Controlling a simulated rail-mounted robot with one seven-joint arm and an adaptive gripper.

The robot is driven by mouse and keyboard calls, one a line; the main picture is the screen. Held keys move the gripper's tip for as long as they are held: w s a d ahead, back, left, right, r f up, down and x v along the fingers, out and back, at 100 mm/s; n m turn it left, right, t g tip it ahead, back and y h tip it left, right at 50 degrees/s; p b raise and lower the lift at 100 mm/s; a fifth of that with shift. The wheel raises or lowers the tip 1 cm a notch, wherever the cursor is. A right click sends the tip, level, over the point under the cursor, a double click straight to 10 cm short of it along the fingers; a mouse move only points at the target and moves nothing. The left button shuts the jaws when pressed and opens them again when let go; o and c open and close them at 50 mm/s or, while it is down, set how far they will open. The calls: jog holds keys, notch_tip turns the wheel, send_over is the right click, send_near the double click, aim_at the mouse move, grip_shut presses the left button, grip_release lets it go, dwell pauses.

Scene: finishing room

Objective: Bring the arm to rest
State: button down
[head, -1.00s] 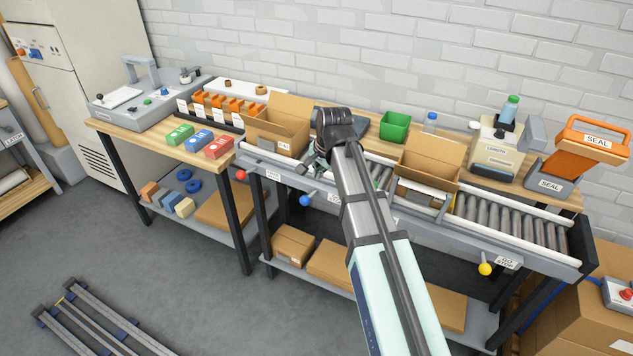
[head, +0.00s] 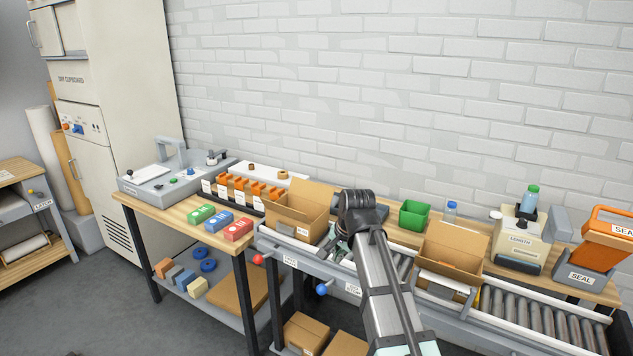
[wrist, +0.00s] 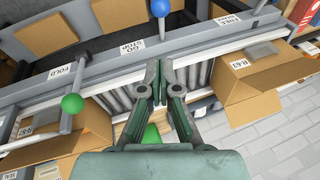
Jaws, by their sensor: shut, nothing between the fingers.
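My arm (head: 385,290) reaches up from the bottom of the head view to the conveyor bench. Its wrist end is over the rollers, between two open cardboard boxes. My gripper is mostly hidden behind the arm there. In the wrist view my gripper (wrist: 161,88) has its fingers together, with nothing between them. It hangs over the rollers (wrist: 118,98) and appears clear of the boxes. The left box (head: 298,208) and the right box (head: 455,250) stand on either side of it in the head view.
A green bin (head: 414,215) and a bottle (head: 450,212) stand behind the rollers. Red (head: 258,259) and blue (head: 322,290) ball knobs stick out at the bench front. A cream LENGTH machine (head: 520,242) and orange SEAL tool (head: 605,238) stand right. Small coloured boxes (head: 219,224) lie left.

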jog(key=s+d+f+n+g, duration=0.15)
jog(key=s+f, duration=0.45)
jog(key=f, duration=0.6)
jog(key=s+d+f+n+g+h, duration=0.1)
jog(key=s+d+f+n, duration=0.15)
jog(key=s+f, duration=0.6)
jog(key=s+d+f+n+g, duration=0.1)
jog(key=s+f+n+g, duration=0.2)
jog(key=f, duration=1.1)
jog(key=s+d+f+g, duration=0.1)
jog(key=s+f, duration=0.5)
jog(key=s, duration=0.5)
jog(key=s+d+f+g, duration=0.1)
jog(key=s+f+g, duration=0.1)
jog(key=s+f, duration=0.4)
jog(key=s+d+f+n+g, duration=0.1)
jog(key=s+f, duration=0.4)
jog(key=s, duration=1.1)
jog(key=shift+s+f+g+h, duration=0.2)
jog(key=shift+f+g+h, duration=0.15)
jog(key=shift+g, duration=0.3)
